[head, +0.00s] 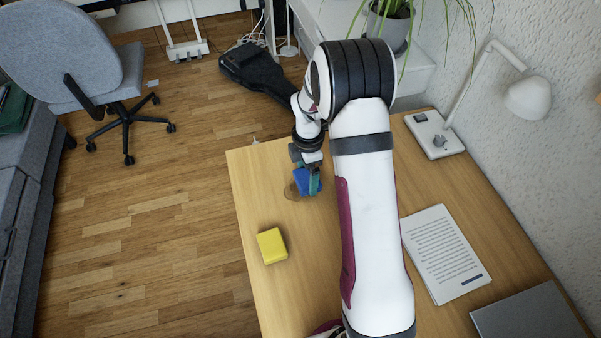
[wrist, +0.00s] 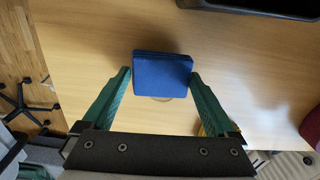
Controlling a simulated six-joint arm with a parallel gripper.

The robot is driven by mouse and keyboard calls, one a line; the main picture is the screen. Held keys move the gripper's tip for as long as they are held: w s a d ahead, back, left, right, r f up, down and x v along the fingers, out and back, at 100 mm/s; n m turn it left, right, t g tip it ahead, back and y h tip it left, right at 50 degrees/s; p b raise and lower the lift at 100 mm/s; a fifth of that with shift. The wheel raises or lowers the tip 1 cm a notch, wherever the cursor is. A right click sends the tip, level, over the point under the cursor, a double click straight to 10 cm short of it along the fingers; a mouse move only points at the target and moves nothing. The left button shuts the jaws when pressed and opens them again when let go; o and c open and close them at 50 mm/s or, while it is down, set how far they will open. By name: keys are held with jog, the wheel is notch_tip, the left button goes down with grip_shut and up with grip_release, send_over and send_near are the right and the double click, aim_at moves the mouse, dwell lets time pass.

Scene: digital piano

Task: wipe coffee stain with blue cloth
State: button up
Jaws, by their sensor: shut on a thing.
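The blue cloth (head: 304,180) is a folded square pad over the desk near its far left corner. It also shows in the wrist view (wrist: 163,75). My gripper (head: 313,182) has its green fingers closed on the cloth's two sides, as the wrist view shows (wrist: 160,77). The brown coffee stain (head: 291,191) is a round mark on the wood. Its left part shows beside the cloth; the rest is hidden under it. In the wrist view an edge of the stain (wrist: 161,98) shows just below the cloth. I cannot tell whether the cloth touches the desk.
A yellow sponge (head: 272,246) lies on the desk (head: 256,210) nearer me, by the left edge. Printed paper (head: 444,254), a grey laptop (head: 530,315) and a white lamp (head: 436,135) are on the right, beyond my arm. The desk between stain and sponge is clear.

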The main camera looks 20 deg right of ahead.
jog(key=shift+w+r, duration=0.1)
jog(key=shift+r, duration=3.3)
